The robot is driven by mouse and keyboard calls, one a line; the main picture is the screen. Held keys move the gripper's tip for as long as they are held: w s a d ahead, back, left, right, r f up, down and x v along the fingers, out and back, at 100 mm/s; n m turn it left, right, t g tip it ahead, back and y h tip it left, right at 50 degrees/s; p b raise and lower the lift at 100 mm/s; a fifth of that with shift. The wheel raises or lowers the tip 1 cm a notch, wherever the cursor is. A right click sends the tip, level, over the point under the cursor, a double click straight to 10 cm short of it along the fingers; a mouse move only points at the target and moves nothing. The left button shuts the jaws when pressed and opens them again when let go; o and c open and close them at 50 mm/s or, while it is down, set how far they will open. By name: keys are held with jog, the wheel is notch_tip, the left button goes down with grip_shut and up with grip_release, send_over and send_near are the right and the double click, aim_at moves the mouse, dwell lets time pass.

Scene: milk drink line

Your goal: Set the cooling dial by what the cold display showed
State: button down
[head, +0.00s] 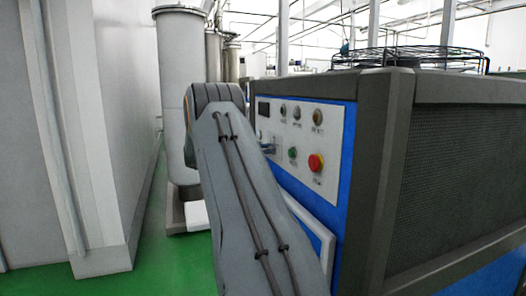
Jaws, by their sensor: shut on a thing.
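A white control panel (316,135) is set in the side of a grey and blue machine (450,180). It carries a small dark display (263,108) at the upper left, small round controls along the top, a green button (292,153) and a red mushroom button (315,162). A small bluish-grey part (268,147) shows at the panel's left, beside my arm; I cannot tell whether it is the cooling dial. The display's reading is too small to make out. My grey arm crosses the middle of the view and covers the panel's left edge. My gripper is hidden behind it.
A tall steel tank (182,95) stands behind the arm on the left. A white wall-like cabinet (100,120) fills the far left. Green floor (150,240) is open between the cabinet and the machine. A fan guard (415,58) sits on the machine's top.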

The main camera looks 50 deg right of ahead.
jog(key=c, duration=1.8)
grip_release()
jog(key=shift+v, duration=3.95)
